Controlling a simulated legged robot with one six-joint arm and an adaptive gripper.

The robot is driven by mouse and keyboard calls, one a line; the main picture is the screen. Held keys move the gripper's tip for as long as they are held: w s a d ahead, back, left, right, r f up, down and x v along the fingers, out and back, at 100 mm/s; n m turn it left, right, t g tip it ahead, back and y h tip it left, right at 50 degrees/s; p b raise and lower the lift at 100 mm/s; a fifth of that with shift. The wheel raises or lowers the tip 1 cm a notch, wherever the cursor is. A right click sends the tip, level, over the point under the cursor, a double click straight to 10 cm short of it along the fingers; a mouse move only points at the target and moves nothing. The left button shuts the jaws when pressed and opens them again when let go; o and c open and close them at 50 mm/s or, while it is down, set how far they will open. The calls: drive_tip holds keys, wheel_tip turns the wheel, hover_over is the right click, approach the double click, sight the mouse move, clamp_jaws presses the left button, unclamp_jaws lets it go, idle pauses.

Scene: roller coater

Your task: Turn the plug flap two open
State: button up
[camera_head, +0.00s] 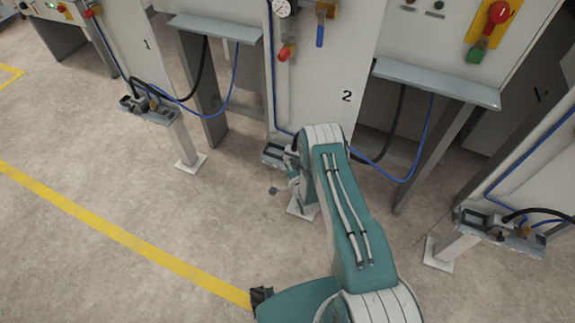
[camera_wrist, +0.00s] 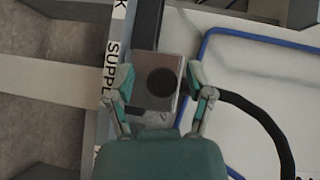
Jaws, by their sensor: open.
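In the wrist view, my gripper (camera_wrist: 159,68) is open, with one finger on each side of a square metal piece with a dark round face (camera_wrist: 165,62). This piece seems to belong to plug station two; I cannot tell whether it is the flap or whether the fingers touch it. In the head view, the plug station two housing (camera_head: 274,153) shows just left of my arm, below the panel marked 2 (camera_head: 346,96). My arm hides much of the station and most of the gripper there.
In the wrist view, a white strip lettered SUPPLY (camera_wrist: 111,58) lies left of the fingers; a blue hose (camera_wrist: 245,33) and a black cable (camera_wrist: 255,108) run to the right. In the head view, similar plug stands (camera_head: 150,110) (camera_head: 500,228) flank station two. The front-left floor is clear.

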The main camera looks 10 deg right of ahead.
clamp_jaws()
drive_tip(key=shift+s+f, duration=0.1)
drive_tip(key=shift+s, duration=0.05)
drive_tip(key=shift+s+a+f+n+t+y, duration=0.25)
drive_tip(key=shift+f+n+t+y, duration=0.2)
drive_tip(key=shift+n+t+y, duration=0.8)
drive_tip(key=shift+s+a+f+n+t+y, duration=0.25)
drive_tip(key=shift+f+n+t, duration=0.45)
drive_tip(key=shift+n, duration=1.1)
drive_tip(key=shift+s+a+f+n+t+y, duration=0.1)
drive_tip(key=shift+s+f+n+t+y, duration=0.2)
drive_tip(key=shift+n+t+y, duration=0.75)
drive_tip(key=shift+n+h, duration=0.35)
drive_tip(key=shift+n, duration=0.35)
drive_tip(key=shift+r, duration=0.1)
